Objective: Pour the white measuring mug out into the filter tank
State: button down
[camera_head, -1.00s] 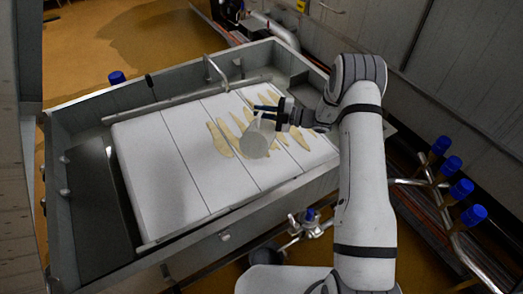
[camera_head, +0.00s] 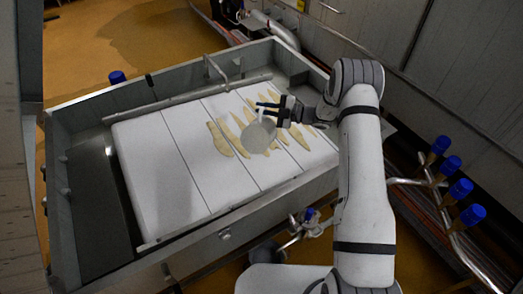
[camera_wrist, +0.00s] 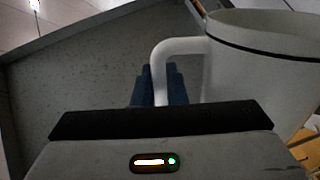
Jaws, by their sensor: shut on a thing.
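The white measuring mug (camera_head: 258,138) hangs over the white panels of the metal filter tank (camera_head: 185,252) in the head view. Its round grey end faces the camera, so it looks tilted. In the wrist view the mug (camera_wrist: 262,75) fills the right side, with a dark line below its rim and its handle to the left. My gripper (camera_head: 268,108) is shut on the handle; its blue fingers (camera_wrist: 160,85) show on both sides of it. I cannot see the mug's contents or any stream from it.
Yellowish streaks (camera_head: 220,140) lie on the white panels around the mug. A bent metal pipe (camera_head: 217,70) rises at the tank's back edge. Blue-capped fittings (camera_head: 460,188) stand on pipes to the right. The left part of the panels is clear.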

jog(key=shift+w+d+f+m, duration=0.1)
jog(key=shift+w+f+m, duration=0.1)
jog(key=shift+w+m, duration=0.35)
jog(key=shift+w+d+f+m, duration=0.1)
jog(key=shift+w+f+m, duration=0.2)
jog(key=shift+w, duration=0.35)
jog(key=shift+r, duration=0.15)
dwell(0.6)
